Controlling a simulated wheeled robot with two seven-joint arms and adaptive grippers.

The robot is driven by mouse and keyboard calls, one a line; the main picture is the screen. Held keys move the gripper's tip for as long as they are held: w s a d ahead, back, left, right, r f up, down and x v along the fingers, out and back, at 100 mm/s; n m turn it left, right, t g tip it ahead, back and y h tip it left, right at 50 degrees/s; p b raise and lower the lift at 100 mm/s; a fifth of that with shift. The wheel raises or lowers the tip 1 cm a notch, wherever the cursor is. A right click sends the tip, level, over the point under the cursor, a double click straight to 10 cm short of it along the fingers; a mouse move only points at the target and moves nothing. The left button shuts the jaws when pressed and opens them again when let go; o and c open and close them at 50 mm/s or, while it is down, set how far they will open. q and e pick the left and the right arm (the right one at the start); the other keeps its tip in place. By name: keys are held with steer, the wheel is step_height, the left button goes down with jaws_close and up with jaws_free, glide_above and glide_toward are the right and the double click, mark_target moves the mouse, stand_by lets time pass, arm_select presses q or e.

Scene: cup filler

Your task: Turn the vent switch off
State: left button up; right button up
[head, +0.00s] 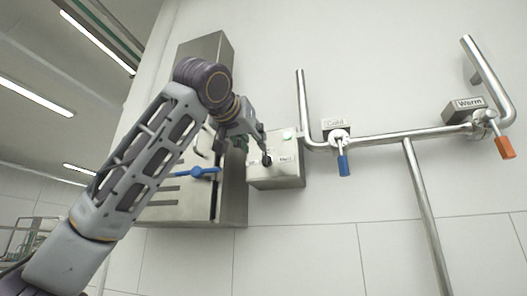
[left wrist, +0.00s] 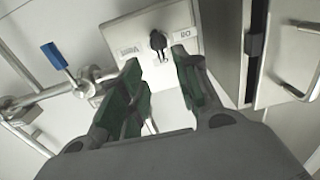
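The vent switch is a black knob (head: 266,160) on the face of a pale grey metal box (head: 290,180) mounted on the wall. In the left wrist view the knob (left wrist: 157,42) sits between a "Vent" label and another small label on the box (left wrist: 168,17). My left gripper (head: 258,138) is at the box, close to the knob. In the left wrist view its green-padded fingers (left wrist: 157,62) are spread apart, with the knob seen beyond the gap and nothing held. Whether a finger touches the knob cannot be told. My right gripper is not in view.

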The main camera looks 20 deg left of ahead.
mark_target(264, 154)
arm_select(q)
steer(key=w+p, duration=0.2)
steer(key=w, duration=0.5)
steer(key=shift+w+r+p, duration=0.1)
steer(key=shift+w+p, duration=0.05)
steer(key=shift+p, duration=0.15)
steer(key=shift+w+d+p, duration=0.15)
steer(key=shift+w+p, duration=0.2)
steer(key=shift+w, duration=0.75)
jaws_close()
